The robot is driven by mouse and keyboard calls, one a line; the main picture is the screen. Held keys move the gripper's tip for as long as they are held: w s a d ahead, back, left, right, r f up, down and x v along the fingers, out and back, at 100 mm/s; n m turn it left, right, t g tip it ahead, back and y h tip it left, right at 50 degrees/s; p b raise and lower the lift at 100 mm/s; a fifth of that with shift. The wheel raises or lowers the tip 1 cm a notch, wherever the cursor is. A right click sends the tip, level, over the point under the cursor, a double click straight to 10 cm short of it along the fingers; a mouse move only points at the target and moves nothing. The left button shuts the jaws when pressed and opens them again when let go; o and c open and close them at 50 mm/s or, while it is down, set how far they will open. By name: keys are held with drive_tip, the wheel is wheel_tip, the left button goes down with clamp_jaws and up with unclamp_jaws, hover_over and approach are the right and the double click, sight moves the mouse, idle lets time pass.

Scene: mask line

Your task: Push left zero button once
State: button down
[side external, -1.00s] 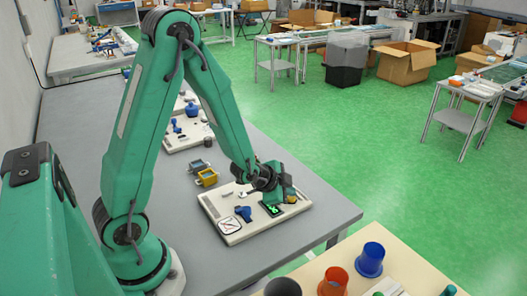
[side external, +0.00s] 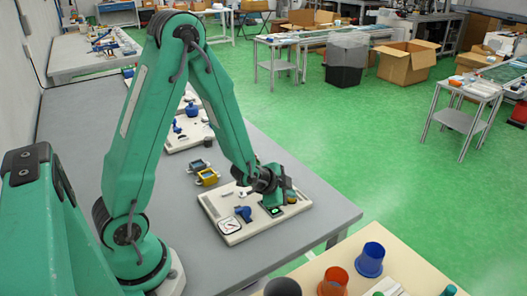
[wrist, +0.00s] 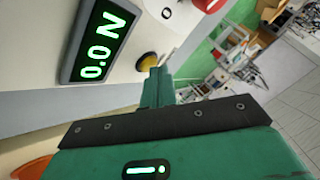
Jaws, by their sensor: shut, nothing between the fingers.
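A pale instrument board (side external: 237,236) lies on the grey bench under my gripper (side external: 284,200). In the wrist view, a black display (wrist: 97,45) reads 0.0 N in green; it also shows in the side view (side external: 275,211). A yellow button (wrist: 146,61) in a dark ring sits beside the display, right by my fingertips (wrist: 158,70). It also shows in the side view (side external: 291,197). My gripper is shut and empty. I cannot tell whether its tips touch the button. A "0" mark (wrist: 166,13) shows on the board near the top edge of the wrist view.
A red part (wrist: 207,4) stands beyond the "0" mark. Yellow (side external: 207,177) and grey-blue (side external: 198,165) blocks lie behind. Blue (side external: 370,260) and orange (side external: 333,281) cups stand on the front table.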

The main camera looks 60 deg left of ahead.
drive_tip(key=shift+r, duration=0.85)
idle(0.3)
drive_tip(key=shift+r, duration=2.55)
drive_tip(key=shift+r, duration=0.1)
drive_tip(key=s+d+r+n+g, duration=0.1)
drive_tip(key=s+d+r+n, duration=0.1)
drive_tip(key=s+r+n, duration=0.2)
drive_tip(key=s+d+r+n+g, duration=0.2)
drive_tip(key=s+r+n, duration=0.1)
drive_tip(key=s+r, duration=0.8)
drive_tip(key=shift+s+n+g+h, duration=0.3)
drive_tip(key=shift+s+n+h, duration=0.1)
drive_tip(key=shift+s, duration=2.05)
